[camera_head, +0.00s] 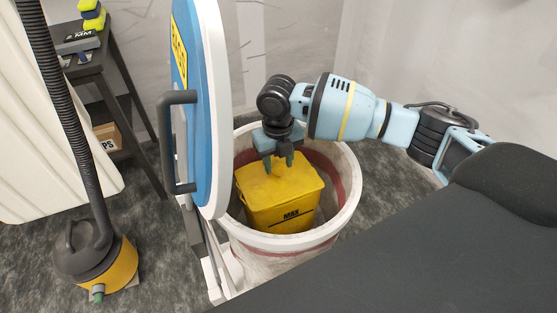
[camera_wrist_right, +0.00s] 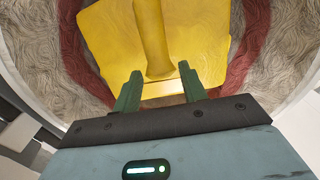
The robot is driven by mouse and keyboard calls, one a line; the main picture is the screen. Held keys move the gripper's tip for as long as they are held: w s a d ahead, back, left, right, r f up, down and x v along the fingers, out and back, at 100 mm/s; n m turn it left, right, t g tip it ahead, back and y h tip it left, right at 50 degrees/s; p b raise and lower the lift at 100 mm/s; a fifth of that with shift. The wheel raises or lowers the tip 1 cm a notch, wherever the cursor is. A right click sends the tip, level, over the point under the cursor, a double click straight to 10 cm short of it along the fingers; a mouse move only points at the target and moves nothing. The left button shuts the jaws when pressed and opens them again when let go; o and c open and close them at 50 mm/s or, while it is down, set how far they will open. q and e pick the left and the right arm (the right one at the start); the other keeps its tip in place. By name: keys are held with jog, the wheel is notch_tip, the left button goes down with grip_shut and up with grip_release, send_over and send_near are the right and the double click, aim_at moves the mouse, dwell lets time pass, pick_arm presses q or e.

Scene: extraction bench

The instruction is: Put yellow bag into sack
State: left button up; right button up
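The yellow bag (camera_head: 281,207), a boxy shape with dark lettering on its front, sits inside the mouth of the white sack (camera_head: 344,218) with a red band. Its top is near rim height, and its base is hidden by the front rim. My right gripper (camera_head: 279,166) points down just over the bag's top. In the right wrist view, its green fingers (camera_wrist_right: 160,88) are apart, with the bag's raised yellow strip (camera_wrist_right: 151,38) showing between and beyond them, not pinched. I cannot tell whether the fingertips touch the bag. My left gripper is not in view.
A blue and white round lid panel (camera_head: 203,100) with a dark handle stands upright at the sack's left. A yellow and black vacuum unit (camera_head: 95,262) with a ribbed hose stands at left. A dark shelf (camera_head: 92,72) is behind. Grey floor lies between.

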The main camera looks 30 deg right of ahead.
jog(key=shift+o, duration=0.2)
jog(key=shift+r, duration=0.3)
notch_tip(320, 180, up, 12)
jog(key=shift+r, duration=0.25)
jog(key=shift+w, duration=0.1)
jog(key=shift+c, duration=0.5)
dwell(0.8)
